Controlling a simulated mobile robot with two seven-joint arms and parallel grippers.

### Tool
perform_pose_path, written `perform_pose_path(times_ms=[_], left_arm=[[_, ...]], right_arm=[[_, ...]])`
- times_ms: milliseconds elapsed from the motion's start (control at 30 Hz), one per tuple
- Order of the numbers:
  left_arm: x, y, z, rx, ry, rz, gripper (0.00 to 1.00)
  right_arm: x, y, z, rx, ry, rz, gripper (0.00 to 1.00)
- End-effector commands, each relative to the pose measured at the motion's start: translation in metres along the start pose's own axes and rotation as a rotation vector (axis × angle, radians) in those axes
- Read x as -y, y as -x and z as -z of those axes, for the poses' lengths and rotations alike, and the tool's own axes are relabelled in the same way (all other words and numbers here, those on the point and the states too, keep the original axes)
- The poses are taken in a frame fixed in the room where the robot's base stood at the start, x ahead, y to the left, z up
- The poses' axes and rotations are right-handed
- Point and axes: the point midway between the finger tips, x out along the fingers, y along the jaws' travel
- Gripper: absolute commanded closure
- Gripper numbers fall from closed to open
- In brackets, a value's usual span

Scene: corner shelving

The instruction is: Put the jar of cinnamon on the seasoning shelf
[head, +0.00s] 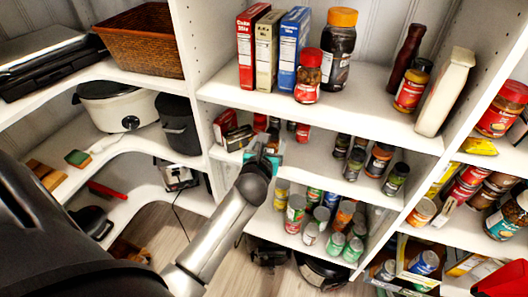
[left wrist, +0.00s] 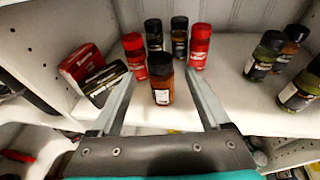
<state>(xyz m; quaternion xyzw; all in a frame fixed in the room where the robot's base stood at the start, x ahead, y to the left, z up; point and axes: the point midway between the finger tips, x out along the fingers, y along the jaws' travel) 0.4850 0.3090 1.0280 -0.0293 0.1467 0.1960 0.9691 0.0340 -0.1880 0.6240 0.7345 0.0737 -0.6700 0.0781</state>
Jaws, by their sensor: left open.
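A small jar with a black lid and brown-red contents (left wrist: 161,84), probably the cinnamon, stands upright on the white middle shelf (left wrist: 240,105). My left gripper (left wrist: 160,82) is open, with one finger on each side of this jar in the left wrist view; I cannot tell if they touch it. In the head view my left gripper (head: 263,156) is at the left front of the middle shelf (head: 318,165) and partly hides the jars there. Red-lidded jars (left wrist: 134,54) and a dark jar (left wrist: 179,37) stand just behind. My right gripper is not in view.
Dark-lidded jars (head: 380,160) stand at the right of the middle shelf. Small boxes (left wrist: 82,63) lie at its left. Cans (head: 296,208) fill the shelf below. The upper shelf (head: 372,117) is overhead. The middle shelf's centre is partly clear.

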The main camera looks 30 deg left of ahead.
Motion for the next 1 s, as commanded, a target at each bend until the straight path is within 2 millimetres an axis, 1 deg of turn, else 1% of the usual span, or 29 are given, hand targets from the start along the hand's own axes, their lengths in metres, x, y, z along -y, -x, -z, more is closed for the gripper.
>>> perform_pose_path(times_ms=[33,200,300,433,600,800,867,967,1000], left_arm=[[0.000,0.011,0.000,-0.001,-0.001,0.001,0.20],[0.000,0.040,0.000,-0.001,-0.001,0.001,0.20],[0.000,0.054,0.000,-0.001,0.000,0.000,0.20],[0.000,0.066,0.000,-0.001,0.001,0.001,0.20],[0.000,0.073,0.000,0.000,0.001,0.000,0.20],[0.000,0.073,0.000,0.000,0.002,0.000,0.20],[0.001,0.073,0.003,-0.006,0.011,0.002,0.20],[0.004,0.070,0.023,-0.048,0.077,0.013,0.20],[0.006,0.069,0.037,-0.079,0.128,0.018,0.20]], right_arm=[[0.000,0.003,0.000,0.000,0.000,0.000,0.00],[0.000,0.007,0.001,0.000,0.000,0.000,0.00],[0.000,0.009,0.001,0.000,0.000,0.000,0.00],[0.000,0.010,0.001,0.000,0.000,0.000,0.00],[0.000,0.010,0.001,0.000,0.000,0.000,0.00],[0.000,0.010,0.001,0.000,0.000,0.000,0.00],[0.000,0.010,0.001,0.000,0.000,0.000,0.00],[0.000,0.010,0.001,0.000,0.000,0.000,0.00],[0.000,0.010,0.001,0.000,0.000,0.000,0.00]])
